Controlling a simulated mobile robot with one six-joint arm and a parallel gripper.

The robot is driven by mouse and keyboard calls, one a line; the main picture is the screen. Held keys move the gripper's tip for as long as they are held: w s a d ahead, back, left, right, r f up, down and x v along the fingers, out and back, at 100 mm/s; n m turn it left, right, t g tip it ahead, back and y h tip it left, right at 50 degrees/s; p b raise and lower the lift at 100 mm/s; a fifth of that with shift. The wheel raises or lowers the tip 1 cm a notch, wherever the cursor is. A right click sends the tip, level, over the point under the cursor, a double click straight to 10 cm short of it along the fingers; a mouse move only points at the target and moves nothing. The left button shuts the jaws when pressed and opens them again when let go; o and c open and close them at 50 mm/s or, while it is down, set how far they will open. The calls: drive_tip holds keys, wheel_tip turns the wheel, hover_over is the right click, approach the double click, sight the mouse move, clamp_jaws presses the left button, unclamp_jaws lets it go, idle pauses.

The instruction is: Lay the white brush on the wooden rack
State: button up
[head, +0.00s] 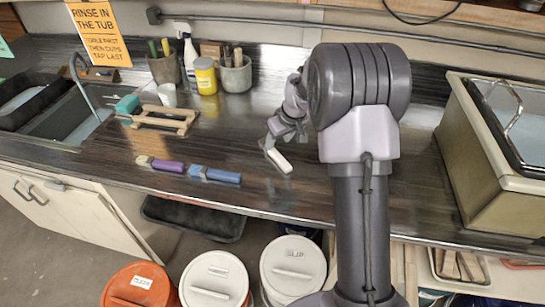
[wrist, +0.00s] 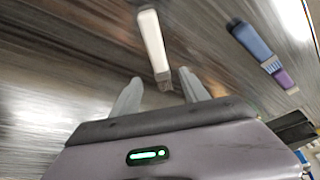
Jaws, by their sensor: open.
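The white brush (head: 281,161) lies on the dark counter, right of the middle of the work area. In the wrist view its white handle (wrist: 152,38) points away from me, with its bristle end near the gap between my fingertips. My gripper (head: 267,143) is at the brush's far end, low over the counter. In the wrist view my gripper (wrist: 160,76) is open, one finger on each side of the bristle end. I cannot tell its exact height. The wooden rack (head: 165,122) stands farther back on the left, with a teal brush (head: 127,104) at its left end.
A purple brush (head: 168,166) and a blue brush (head: 215,174) lie on the counter left of the white one. Behind are a yellow jar (head: 206,78), tool pots (head: 235,76) and a white cup (head: 167,95). A sink (head: 60,120) is left; lidded buckets (head: 292,265) stand below.

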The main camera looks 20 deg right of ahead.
sight(275, 152)
drive_tip(key=x, duration=0.2)
drive_tip(key=b+x, duration=0.1)
drive_tip(key=x, duration=0.1)
drive_tip(key=b+x, duration=0.1)
drive_tip(key=x, duration=0.1)
drive_tip(key=shift+s+f, duration=0.3)
drive_tip(key=shift+w+f, duration=0.1)
drive_tip(key=shift+w, duration=0.1)
drive_tip(key=shift+s, duration=0.1)
drive_tip(key=shift+f+b, duration=0.2)
drive_tip(key=shift+b, duration=0.2)
drive_tip(key=shift+c, duration=0.4)
clamp_jaws()
